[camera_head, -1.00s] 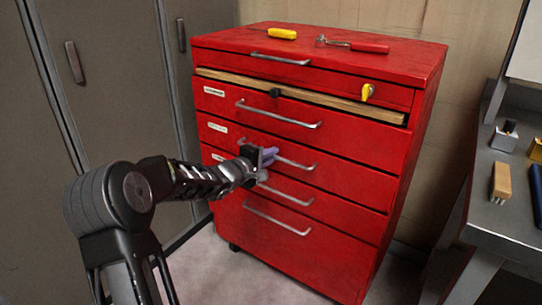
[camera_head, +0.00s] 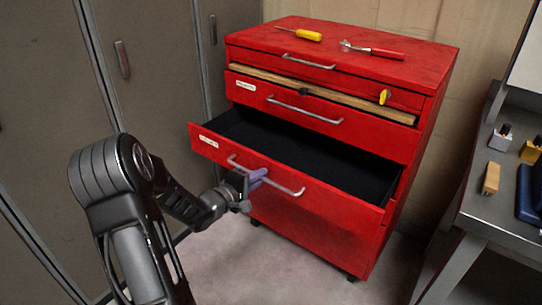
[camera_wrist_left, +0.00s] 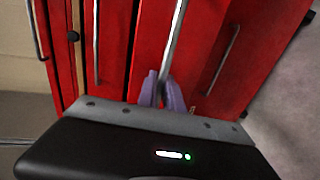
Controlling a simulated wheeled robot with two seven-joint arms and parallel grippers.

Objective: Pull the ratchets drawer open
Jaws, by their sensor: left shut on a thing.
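The red tool cabinet (camera_head: 437,100) has a labelled drawer (camera_head: 340,207) standing well out, with its dark, empty-looking inside showing. The label's text is too small to read. The drawer's metal bar handle (camera_head: 285,186) runs across its front. My left gripper (camera_head: 257,177) is shut on this handle, left of its middle. In the left wrist view the purple fingertips (camera_wrist_left: 164,92) close around the handle bar (camera_wrist_left: 174,45), which stands nearly upright there. The drawer above (camera_head: 330,133) is closed. My right gripper is not in view.
A yellow-handled screwdriver (camera_head: 305,34) and a red-handled tool (camera_head: 382,53) lie on the cabinet top. Grey lockers (camera_head: 150,95) stand at the left. A grey workbench (camera_head: 485,208) with small items stands at the right. Floor shows before the cabinet.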

